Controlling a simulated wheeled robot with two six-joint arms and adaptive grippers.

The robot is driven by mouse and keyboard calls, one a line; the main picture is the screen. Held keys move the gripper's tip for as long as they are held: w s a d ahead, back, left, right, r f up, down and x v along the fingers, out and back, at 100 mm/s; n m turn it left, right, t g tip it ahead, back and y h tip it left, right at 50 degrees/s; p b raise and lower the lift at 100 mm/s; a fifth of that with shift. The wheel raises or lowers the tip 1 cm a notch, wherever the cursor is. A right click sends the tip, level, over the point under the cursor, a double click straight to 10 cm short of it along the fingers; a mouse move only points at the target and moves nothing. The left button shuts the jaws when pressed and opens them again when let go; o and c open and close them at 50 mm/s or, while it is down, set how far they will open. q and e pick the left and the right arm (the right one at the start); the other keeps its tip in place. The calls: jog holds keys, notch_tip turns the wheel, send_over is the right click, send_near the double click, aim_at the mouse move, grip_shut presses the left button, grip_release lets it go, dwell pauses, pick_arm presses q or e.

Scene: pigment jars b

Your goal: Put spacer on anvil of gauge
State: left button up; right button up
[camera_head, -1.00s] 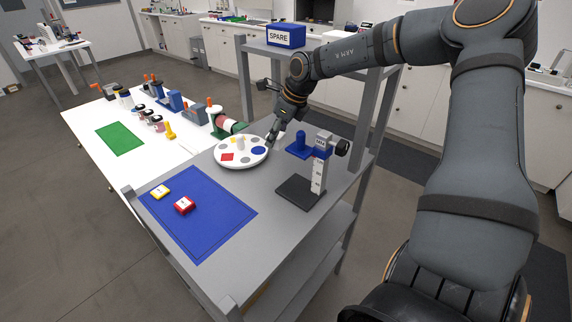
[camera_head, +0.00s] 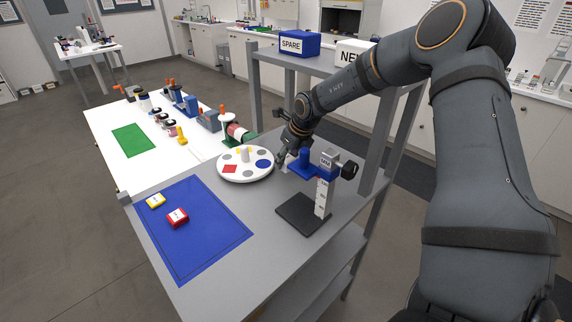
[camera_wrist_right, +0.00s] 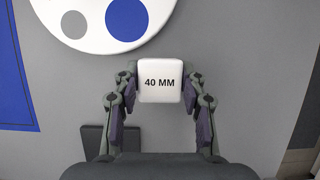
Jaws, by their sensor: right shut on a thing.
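The spacer (camera_wrist_right: 159,81) is a white block marked "40 MM". My right gripper (camera_wrist_right: 160,88) is shut on it, with one finger on each side. In the head view my right gripper (camera_head: 281,160) hangs between the round white disc and the gauge; the spacer is hard to make out there. The gauge (camera_head: 325,185) has a pale upright scale, a blue sliding part (camera_head: 303,166), a black knob and a dark flat base (camera_head: 299,213). The spacer is apart from the gauge. Part of a dark plate, seemingly the gauge's base, shows at lower left in the wrist view. My left gripper is out of view.
The round disc (camera_head: 233,177) with coloured spots lies left of the gripper. A shelf with a blue "SPARE" box (camera_head: 299,43) stands behind. Grey tabletop is bare around the gauge base.

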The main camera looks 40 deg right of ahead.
notch_tip(320, 180, down, 2)
jog(key=shift+f, duration=0.15)
jog(key=shift+w+f, duration=0.1)
jog(key=shift+f, duration=0.2)
jog(key=o, duration=1.3)
